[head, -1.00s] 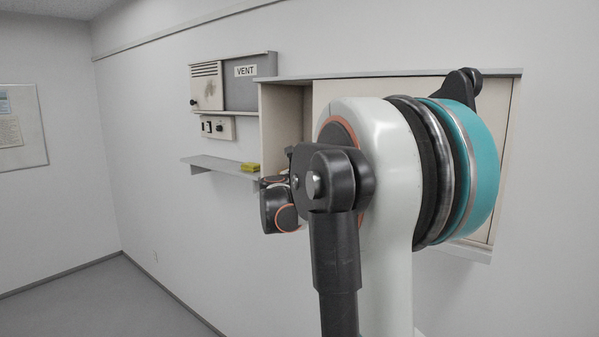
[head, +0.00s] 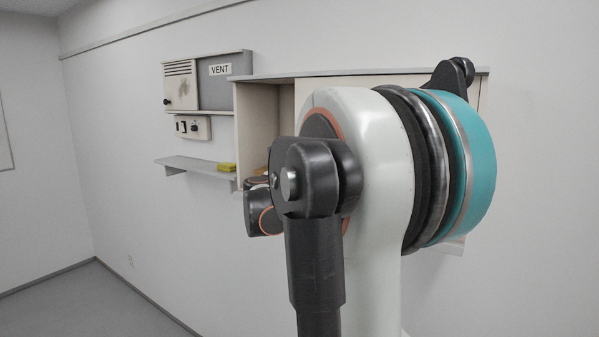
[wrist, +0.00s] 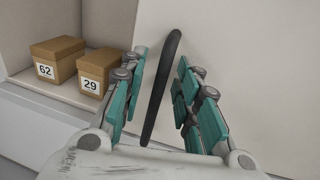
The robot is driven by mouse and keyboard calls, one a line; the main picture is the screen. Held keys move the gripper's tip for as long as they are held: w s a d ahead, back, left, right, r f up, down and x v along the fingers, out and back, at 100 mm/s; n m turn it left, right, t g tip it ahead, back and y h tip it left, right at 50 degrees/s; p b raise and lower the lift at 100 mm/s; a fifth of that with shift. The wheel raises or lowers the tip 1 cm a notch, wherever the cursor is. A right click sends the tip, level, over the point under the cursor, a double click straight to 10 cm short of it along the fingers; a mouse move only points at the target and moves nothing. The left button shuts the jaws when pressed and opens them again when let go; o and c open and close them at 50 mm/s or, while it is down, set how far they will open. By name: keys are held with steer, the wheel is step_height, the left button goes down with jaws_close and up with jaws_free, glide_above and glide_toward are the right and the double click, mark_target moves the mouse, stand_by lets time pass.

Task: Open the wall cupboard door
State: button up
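The wall cupboard (head: 255,120) hangs on the wall behind my arm in the head view, with its left part uncovered. Its cream door (wrist: 255,50) fills the right of the wrist view; a strip of the door (head: 390,82) shows above my arm in the head view. A long black bar handle (wrist: 161,90) stands on the door, slightly tilted. My gripper (wrist: 160,95) is open, its teal-padded fingers on either side of the handle, with visible gaps to both. In the head view my arm hides the gripper's fingers, the handle and most of the door.
Boxes marked 62 (wrist: 57,60) and 29 (wrist: 97,72) stand in the uncovered left part of the cupboard. Left of it are a vent unit (head: 205,80), a switch box (head: 193,127) and a small shelf (head: 195,166) with a yellow object (head: 228,167).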

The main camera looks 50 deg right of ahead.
steer(key=v, duration=1.2)
stand_by(0.3)
